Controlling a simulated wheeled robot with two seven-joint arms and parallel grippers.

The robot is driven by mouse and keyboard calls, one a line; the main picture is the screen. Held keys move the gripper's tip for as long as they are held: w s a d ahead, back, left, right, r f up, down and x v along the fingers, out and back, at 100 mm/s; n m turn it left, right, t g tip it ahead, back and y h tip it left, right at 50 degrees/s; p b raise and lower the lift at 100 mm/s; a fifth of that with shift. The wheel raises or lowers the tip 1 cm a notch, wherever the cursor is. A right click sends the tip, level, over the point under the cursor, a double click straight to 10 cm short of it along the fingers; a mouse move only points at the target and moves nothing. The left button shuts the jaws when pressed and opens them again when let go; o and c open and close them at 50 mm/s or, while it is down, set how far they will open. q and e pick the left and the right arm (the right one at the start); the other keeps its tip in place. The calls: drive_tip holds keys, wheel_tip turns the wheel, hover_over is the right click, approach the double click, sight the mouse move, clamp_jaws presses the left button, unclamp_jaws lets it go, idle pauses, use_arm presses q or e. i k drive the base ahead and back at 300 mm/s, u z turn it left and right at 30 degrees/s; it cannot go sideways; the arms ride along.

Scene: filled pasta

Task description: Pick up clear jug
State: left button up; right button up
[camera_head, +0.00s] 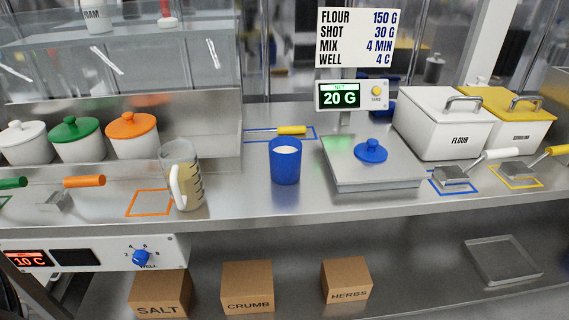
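The clear jug (186,178) stands upright on the steel counter, left of centre in the head view. It has a white handle on its left side and dark measuring marks on its right side. Something pale seems to be seen through its wall, but I cannot tell whether it holds anything. It stands just right of an orange outlined square on the counter. Neither my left gripper nor my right gripper shows in this view.
A blue cup (285,163) with white contents stands right of the jug. A scale (375,182) with a blue lid (371,151) on it is farther right. Lidded pots, including an orange-lidded one (133,140), stand behind left. An orange-handled scoop (84,183) lies left.

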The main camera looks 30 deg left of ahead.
sight(179, 159)
drive_tip(key=u, duration=1.6)
